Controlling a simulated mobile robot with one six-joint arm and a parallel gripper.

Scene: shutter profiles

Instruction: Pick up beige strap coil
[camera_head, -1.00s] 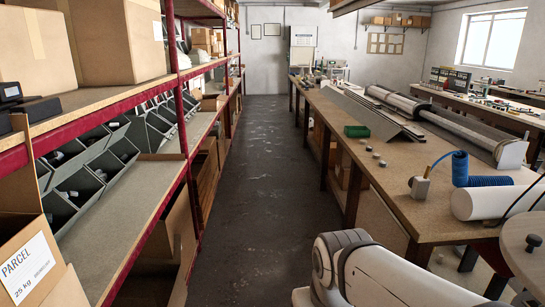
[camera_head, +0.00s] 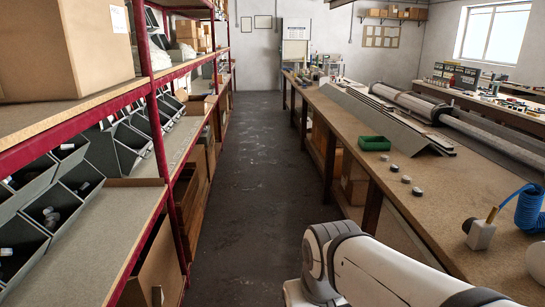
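I cannot make out a beige strap coil in this view. My white arm reaches in from the bottom right, over the aisle and the near end of the workbench. My gripper is outside the frame, so its state does not show.
A red-framed shelf (camera_head: 75,127) with grey bins (camera_head: 55,213) and cardboard boxes (camera_head: 70,50) lines the left.

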